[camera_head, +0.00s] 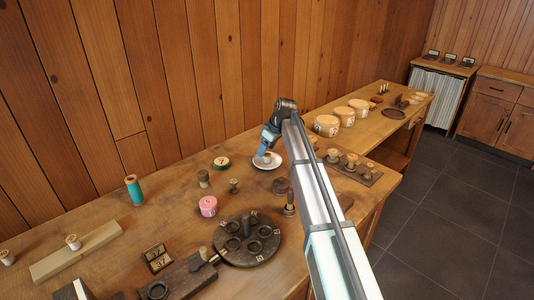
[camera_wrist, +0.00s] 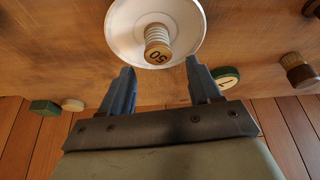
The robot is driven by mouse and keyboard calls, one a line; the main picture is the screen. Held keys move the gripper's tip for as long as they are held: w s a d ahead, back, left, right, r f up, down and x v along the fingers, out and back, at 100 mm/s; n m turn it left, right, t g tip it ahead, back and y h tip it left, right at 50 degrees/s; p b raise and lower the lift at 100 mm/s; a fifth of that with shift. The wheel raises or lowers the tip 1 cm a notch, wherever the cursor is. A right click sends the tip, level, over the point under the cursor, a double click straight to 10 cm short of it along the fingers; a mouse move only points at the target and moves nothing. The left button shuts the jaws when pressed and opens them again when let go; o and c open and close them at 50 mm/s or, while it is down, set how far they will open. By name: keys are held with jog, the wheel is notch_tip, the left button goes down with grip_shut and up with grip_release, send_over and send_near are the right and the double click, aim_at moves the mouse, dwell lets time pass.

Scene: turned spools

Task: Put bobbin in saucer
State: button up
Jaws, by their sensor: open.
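A white saucer (camera_head: 277,164) lies on the wooden bench near the wall. In the wrist view, the saucer (camera_wrist: 124,32) fills the top middle. A pale turned wooden bobbin (camera_wrist: 158,40) marked 50 stands in it, near its middle, and it looks upright. In the head view, the bobbin (camera_head: 267,157) is small and partly hidden by my gripper. My gripper (camera_wrist: 160,68) is open and empty. Its two blue fingers are apart, and the bobbin shows in the gap just beyond their tips, with no contact visible. In the head view, my gripper (camera_head: 262,153) is at the saucer's left edge.
A rack of spools (camera_head: 348,166) stands to the right. Round boxes (camera_head: 326,125) stand behind it. Bare bench lies left of the saucer.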

aim_at(267, 154)
jog(key=shift+r, duration=1.9)
